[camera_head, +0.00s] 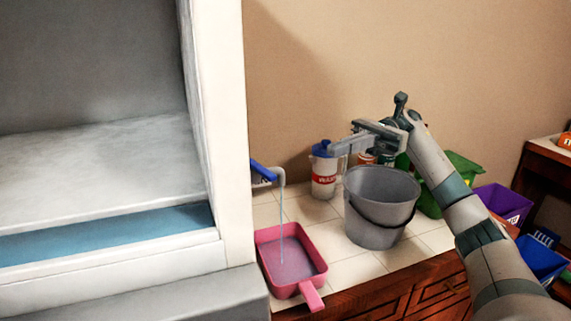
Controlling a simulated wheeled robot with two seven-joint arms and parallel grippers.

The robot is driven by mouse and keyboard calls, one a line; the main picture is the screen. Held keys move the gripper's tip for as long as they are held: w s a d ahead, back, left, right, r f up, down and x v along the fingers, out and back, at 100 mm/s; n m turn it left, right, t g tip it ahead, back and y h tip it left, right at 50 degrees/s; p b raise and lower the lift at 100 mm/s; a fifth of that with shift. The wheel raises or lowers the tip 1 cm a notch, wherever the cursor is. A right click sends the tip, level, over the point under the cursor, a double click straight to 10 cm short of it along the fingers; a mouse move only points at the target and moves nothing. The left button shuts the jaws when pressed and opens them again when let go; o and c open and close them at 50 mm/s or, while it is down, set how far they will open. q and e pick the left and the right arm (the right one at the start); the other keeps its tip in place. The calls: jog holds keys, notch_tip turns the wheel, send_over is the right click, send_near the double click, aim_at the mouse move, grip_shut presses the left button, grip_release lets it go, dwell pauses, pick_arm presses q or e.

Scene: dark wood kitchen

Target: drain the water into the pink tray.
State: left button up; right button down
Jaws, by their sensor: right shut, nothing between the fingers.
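The pink tray (311,297) sits on the tiled counter just right of the white cabinet, its handle toward the front. A thin stream of water (282,225) falls from a grey spout (278,173) with a blue handle (263,170) into the tray, and liquid shows inside it. The cabinet edge hides where the spout comes from. My right gripper (343,146) is shut and empty, above the counter near the grey bucket and the white jug, well to the right of the spout. My left gripper is not in view.
A grey bucket (377,231) stands right of the tray. A white jug with a blue lid (324,180) stands behind. Green (463,166), purple (503,202) and blue (541,256) bins are at the right. The white cabinet wall (222,140) blocks the left side.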

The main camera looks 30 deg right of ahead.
aim_at(271, 173)
jog(key=shift+a, duration=0.15)
